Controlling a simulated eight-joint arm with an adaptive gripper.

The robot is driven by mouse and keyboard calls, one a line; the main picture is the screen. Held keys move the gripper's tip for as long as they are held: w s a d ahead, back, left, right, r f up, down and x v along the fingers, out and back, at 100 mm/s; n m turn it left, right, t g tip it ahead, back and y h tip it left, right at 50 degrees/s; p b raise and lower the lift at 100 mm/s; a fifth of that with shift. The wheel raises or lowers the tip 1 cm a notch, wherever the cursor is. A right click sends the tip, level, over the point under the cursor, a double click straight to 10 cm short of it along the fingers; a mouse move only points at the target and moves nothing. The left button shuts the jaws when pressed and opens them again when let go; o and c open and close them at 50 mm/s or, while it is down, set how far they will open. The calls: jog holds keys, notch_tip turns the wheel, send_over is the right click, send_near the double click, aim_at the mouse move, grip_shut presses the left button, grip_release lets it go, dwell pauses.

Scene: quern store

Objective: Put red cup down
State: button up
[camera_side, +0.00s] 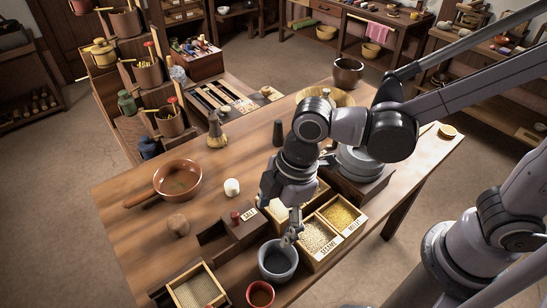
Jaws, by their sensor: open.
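A small red cup (251,299) with a dark brownish inside stands near the front edge of the table, cut by the bottom of the picture. My gripper (291,236) is open and points down at the right rim of a grey bowl (265,272) with a dark inside. It is above and to the right of the red cup, apart from it. My wrist hides part of the boxes behind it. Whether the fingers touch the grey bowl I cannot tell.
Open wooden boxes of sesame (314,236) and millet (341,215) stand to the right of my gripper. A box labelled salt (249,214) is to the left. A tray of pale grain (196,291) lies left of the cup. A brown pan (178,180) stands farther back.

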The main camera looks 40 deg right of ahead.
jog(key=d+r+m+t+h, duration=0.1)
jog(key=d+r+m+t, duration=0.2)
jog(key=d+m, duration=0.5)
jog(key=w+d+r+m+t+h, duration=0.1)
jog(key=d+r+m+t, duration=0.2)
jog(key=d+m, duration=0.5)
jog(key=d, duration=0.8)
jog(key=shift+w+r, duration=0.3)
jog(key=shift+r, duration=0.05)
